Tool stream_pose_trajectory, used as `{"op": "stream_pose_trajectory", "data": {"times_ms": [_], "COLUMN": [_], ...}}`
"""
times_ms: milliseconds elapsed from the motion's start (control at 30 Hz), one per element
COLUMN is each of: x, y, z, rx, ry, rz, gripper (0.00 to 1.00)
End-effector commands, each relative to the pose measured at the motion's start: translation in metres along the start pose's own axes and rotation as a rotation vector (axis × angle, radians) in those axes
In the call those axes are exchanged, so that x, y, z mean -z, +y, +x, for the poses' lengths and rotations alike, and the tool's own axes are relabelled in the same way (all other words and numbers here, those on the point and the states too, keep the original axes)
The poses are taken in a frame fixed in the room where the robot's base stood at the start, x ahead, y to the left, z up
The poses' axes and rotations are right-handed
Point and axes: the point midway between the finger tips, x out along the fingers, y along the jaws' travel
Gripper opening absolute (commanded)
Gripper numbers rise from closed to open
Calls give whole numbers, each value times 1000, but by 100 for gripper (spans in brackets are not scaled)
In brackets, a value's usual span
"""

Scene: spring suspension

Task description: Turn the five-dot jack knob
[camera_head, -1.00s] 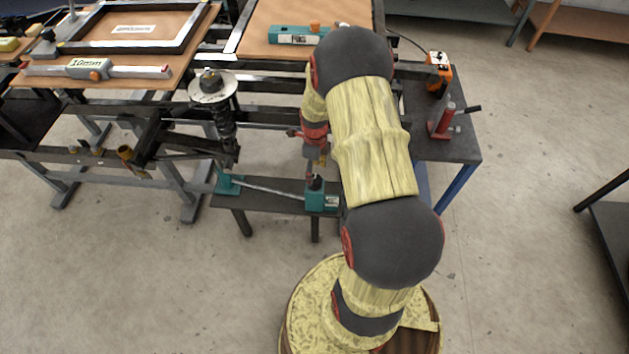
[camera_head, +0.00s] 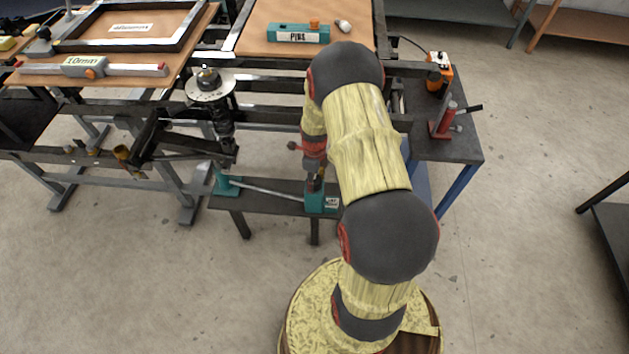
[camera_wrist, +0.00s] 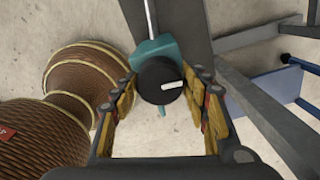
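A teal jack (camera_head: 316,203) stands on the low dark bench, with a rod running left to another teal block (camera_head: 225,183). In the wrist view the jack (camera_wrist: 158,49) carries a round black knob (camera_wrist: 151,90) with a white pointer mark. My gripper (camera_wrist: 164,88) is open, one finger on each side of the knob, with visible gaps; whether the fingertips are level with it I cannot tell. In the head view my gripper (camera_head: 314,178) is right above the jack and hides most of the knob. I cannot make out any dots on the jack.
The dark bench (camera_head: 270,190) is narrow. A spring strut (camera_head: 222,115) stands at its left, with frame rails behind. A dark side table (camera_head: 450,150) at the right holds a red stand (camera_head: 440,124) and an orange device (camera_head: 439,72). The floor in front is open.

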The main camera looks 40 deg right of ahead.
Motion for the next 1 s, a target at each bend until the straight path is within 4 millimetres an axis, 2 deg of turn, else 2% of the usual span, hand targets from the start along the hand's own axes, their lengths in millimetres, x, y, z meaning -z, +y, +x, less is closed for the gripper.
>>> {"op": "stream_pose_trajectory", "data": {"times_ms": [467,767,1000], "x": [0,0,0], "y": [0,0,0], "z": [0,-1,-1], "rx": [0,0,-2], "ry": [0,0,1], "rz": [0,-32,-160], "gripper": [17,16,16]}}
